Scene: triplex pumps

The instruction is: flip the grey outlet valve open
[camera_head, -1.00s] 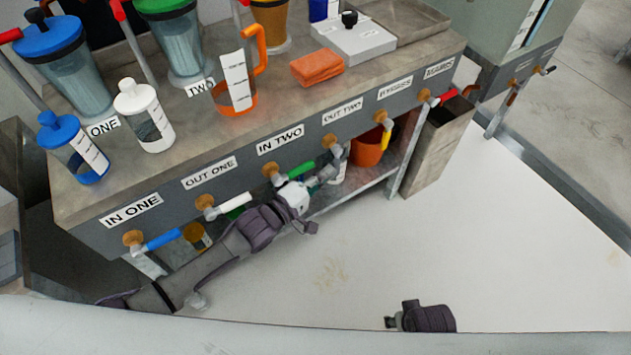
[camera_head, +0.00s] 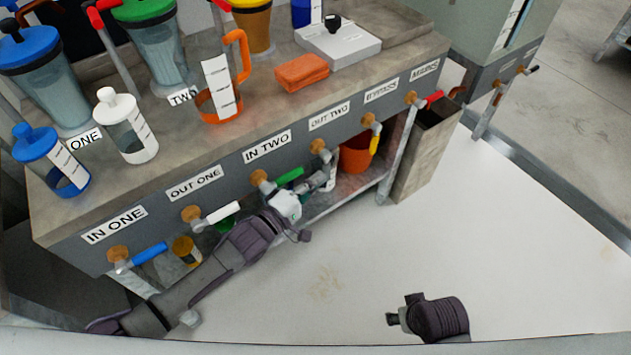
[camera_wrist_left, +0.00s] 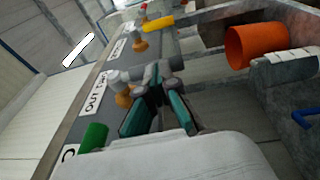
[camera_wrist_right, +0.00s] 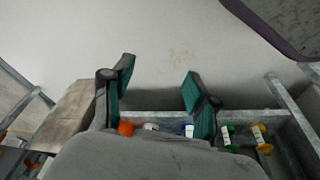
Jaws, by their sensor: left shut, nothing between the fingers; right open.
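The grey outlet valve is at the OUT TWO label (camera_head: 329,116), with a brass-coloured base (camera_head: 318,146) on the front panel. Its handle is mostly hidden by my left gripper (camera_head: 327,178), so I cannot tell its angle. In the left wrist view the valve's grey fitting (camera_wrist_left: 118,77) sits just beyond the fingers. My left gripper (camera_wrist_left: 157,112) is shut with nothing held, right beside this valve; whether it touches the handle is unclear. My right gripper (camera_wrist_right: 157,90) is open and empty, over the floor away from the panel.
The green IN TWO handle (camera_head: 290,175) is close to my left wrist. The yellow BYPASS handle (camera_head: 375,143) is to the right, with an orange bucket (camera_head: 355,156) on the shelf below. The white floor (camera_head: 480,220) in front is clear.

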